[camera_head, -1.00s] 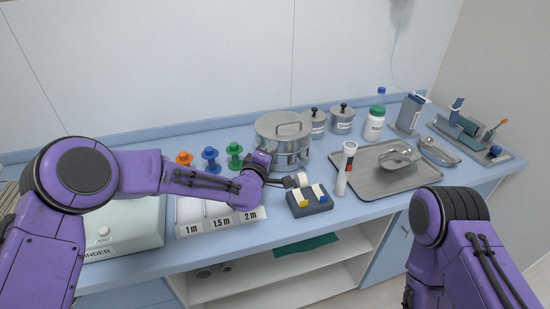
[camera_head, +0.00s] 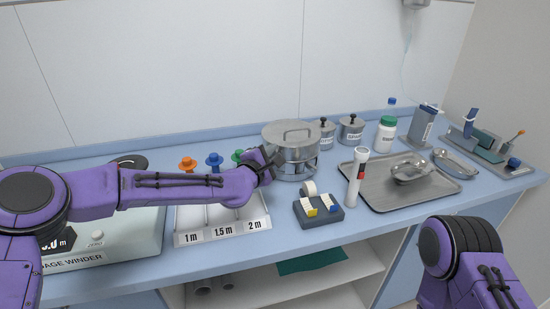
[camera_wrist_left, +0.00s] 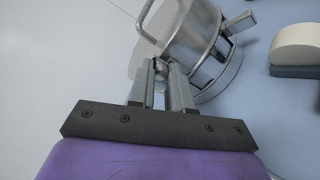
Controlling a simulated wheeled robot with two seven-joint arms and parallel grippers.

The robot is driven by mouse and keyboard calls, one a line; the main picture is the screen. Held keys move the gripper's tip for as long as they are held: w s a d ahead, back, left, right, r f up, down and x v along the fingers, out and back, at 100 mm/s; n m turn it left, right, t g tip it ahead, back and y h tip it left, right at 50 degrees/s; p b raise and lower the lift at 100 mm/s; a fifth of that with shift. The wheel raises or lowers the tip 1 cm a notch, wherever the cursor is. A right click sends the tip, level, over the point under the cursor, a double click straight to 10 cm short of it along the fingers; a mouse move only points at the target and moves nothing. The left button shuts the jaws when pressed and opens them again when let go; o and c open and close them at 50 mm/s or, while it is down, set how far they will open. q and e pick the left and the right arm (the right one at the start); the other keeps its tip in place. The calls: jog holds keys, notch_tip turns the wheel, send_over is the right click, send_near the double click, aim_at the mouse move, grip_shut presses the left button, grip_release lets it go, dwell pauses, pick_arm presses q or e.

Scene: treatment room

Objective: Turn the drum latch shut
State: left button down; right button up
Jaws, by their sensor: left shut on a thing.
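The steel drum (camera_head: 288,140) stands upright on the counter, its lid with a loop handle on top. It also fills the upper middle of the left wrist view (camera_wrist_left: 185,40). My left gripper (camera_head: 270,160) is at the drum's left front side. In the left wrist view its two fingers are close together on a small metal part at the drum's side, the drum latch (camera_wrist_left: 159,72), mostly hidden between them. A short metal lever (camera_wrist_left: 238,23) sticks out from the drum's far side. My right arm shows at lower right, its gripper outside the picture.
A steel tray (camera_head: 385,203) lies to the right. Spools (camera_head: 214,160) and a labelled divided box (camera_head: 222,235) are to the left. Lidded pots (camera_head: 351,131) stand behind.

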pick_arm(q)
jog(key=shift+r, duration=0.1)
dwell(0.4)
jog(key=c, duration=1.1)
grip_release()
jog(key=shift+a, duration=0.1)
jog(key=shift+o, duration=0.2)
jog(key=shift+s, duration=0.1)
jog(key=f+b+v, duration=0.1)
jog(key=b+v, duration=0.1)
jog(key=v, duration=0.8)
jog(key=shift+a+r, duration=0.15)
jog(key=shift+r, duration=0.25)
jog(key=shift+s, duration=0.1)
